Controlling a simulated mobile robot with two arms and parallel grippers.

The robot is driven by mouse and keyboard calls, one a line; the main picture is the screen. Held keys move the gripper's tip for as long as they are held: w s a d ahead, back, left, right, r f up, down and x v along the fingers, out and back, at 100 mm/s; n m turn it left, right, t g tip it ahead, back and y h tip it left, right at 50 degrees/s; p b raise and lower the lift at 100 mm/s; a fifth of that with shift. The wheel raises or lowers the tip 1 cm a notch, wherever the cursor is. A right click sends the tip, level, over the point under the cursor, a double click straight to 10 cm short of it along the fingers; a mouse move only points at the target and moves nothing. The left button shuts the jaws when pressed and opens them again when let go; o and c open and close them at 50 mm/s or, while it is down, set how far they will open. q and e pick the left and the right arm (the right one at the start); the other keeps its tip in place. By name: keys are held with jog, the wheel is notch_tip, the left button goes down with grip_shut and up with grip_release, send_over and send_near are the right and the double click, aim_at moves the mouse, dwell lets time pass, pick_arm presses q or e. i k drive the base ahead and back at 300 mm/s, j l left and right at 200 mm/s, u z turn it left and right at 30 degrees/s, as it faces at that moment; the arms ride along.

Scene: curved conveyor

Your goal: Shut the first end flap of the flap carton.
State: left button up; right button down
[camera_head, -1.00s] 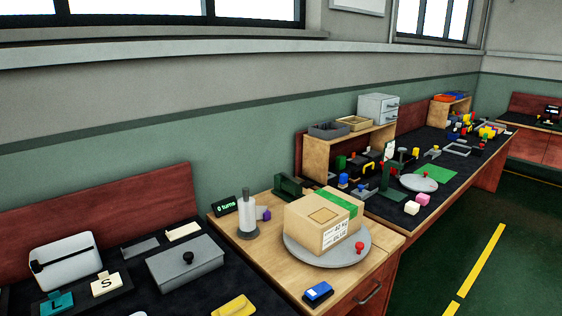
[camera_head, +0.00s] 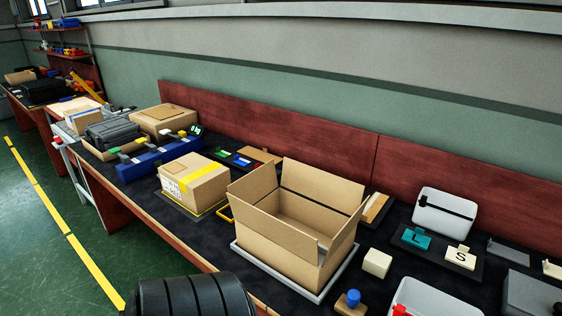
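The flap carton (camera_head: 278,236) is a brown cardboard box standing open on a pale grey plate (camera_head: 258,260) on the dark bench top. Its flaps stand up and splay outward around the opening, with a tall back flap (camera_head: 322,184), a left flap (camera_head: 252,188) and a right flap (camera_head: 342,240). The inside looks empty as far as I can see. Neither of my grippers shows in this view, so nothing of mine is seen touching the carton.
A taped carton (camera_head: 203,190) with yellow tape stands left of the flap carton. A cream block (camera_head: 377,262) and a blue-knobbed wooden piece (camera_head: 350,302) lie close on the right. A red backboard (camera_head: 270,128) runs behind.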

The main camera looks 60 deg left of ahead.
aim_at(339, 238)
jog(key=u, duration=1.5)
jog(key=l, duration=0.6)
jog(key=k+l, duration=0.1)
jog(key=l, duration=0.5)
jog(key=u, duration=0.05)
